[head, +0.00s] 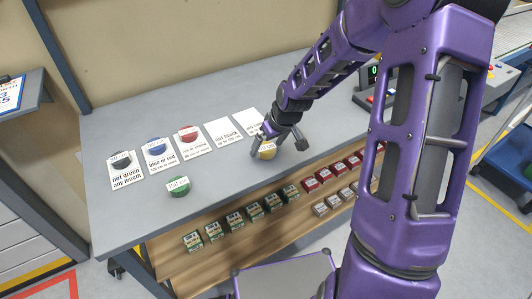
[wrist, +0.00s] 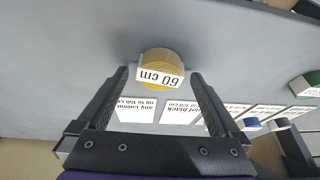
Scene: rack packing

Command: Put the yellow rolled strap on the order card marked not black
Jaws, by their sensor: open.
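The yellow rolled strap (head: 267,153) sits on the grey table, right of the cards. Its white label reads 60 cm in the wrist view (wrist: 161,62). My gripper (head: 284,146) is open above and around it. In the wrist view, the fingertips (wrist: 160,72) stand on either side of the strap with gaps, so it is not clasped. The order card marked not black (head: 223,134) lies empty on the table, left of the strap. It also shows upside down in the wrist view (wrist: 182,116), with part hidden by a finger.
An any-colour card (wrist: 135,110) lies beside it, bare where visible. To the left, cards hold red (head: 188,133), blue (head: 156,145) and black (head: 121,160) straps. A green strap (head: 178,188) lies near the front edge. Small boxes (head: 235,220) fill the shelf below.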

